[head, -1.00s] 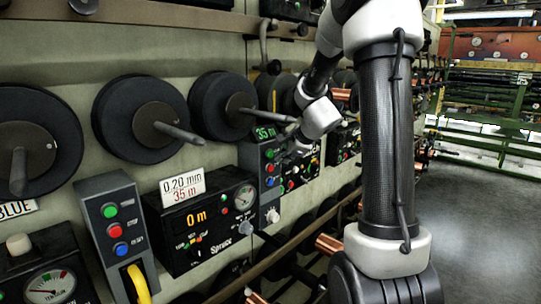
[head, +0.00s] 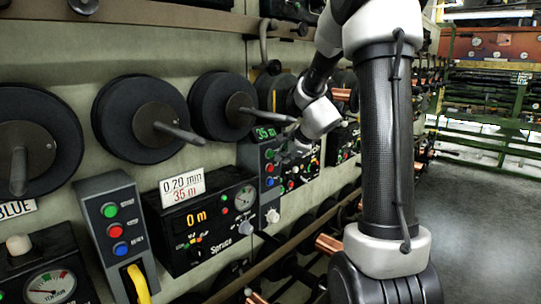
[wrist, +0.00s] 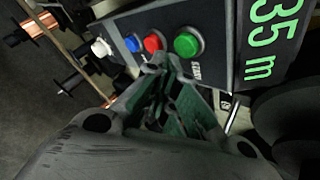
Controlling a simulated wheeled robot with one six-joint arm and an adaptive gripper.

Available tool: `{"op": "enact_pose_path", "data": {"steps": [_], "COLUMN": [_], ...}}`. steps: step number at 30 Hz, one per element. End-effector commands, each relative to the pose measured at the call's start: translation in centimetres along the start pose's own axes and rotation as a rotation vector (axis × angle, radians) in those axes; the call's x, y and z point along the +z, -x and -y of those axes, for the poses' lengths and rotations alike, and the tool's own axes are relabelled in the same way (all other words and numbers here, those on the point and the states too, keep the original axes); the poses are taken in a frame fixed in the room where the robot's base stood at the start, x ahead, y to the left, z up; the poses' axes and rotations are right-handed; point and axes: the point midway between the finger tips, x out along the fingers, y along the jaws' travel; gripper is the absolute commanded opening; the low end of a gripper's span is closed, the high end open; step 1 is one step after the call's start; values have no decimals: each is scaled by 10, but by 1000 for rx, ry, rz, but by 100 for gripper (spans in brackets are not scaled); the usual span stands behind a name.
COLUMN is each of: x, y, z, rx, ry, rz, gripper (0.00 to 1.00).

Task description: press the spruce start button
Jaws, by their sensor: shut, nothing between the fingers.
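The black box marked Spruce (head: 208,222) shows 0 m. A grey control panel with a green 35 m display (head: 265,133) stands to its right. On that panel are a green button (head: 269,154), a red button (head: 269,168) and a blue button (head: 270,182). In the wrist view, the green button (wrist: 187,45), red button (wrist: 154,42) and blue button (wrist: 132,43) form a row beside the 35 m display (wrist: 272,38). My gripper (wrist: 164,62) is shut and empty, its tips just in front of the panel near the green and red buttons. I cannot tell whether they touch.
Another grey panel (head: 115,230) with green, red and blue buttons and a yellow handle stands left of the Spruce box. Black spools (head: 140,118) on pegs jut out above. A card (head: 183,188) reads 0.20 mm, 35 m. The floor (head: 480,220) at right is clear.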

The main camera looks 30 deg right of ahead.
Motion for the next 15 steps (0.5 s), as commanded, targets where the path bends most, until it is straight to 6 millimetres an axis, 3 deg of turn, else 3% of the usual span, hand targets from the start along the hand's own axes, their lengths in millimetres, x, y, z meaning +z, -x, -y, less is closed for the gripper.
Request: {"op": "enact_pose_path", "data": {"steps": [15], "x": [4], "y": [-5], "z": [4], "rx": [0], "ry": [0], "rz": [0], "gripper": [0]}}
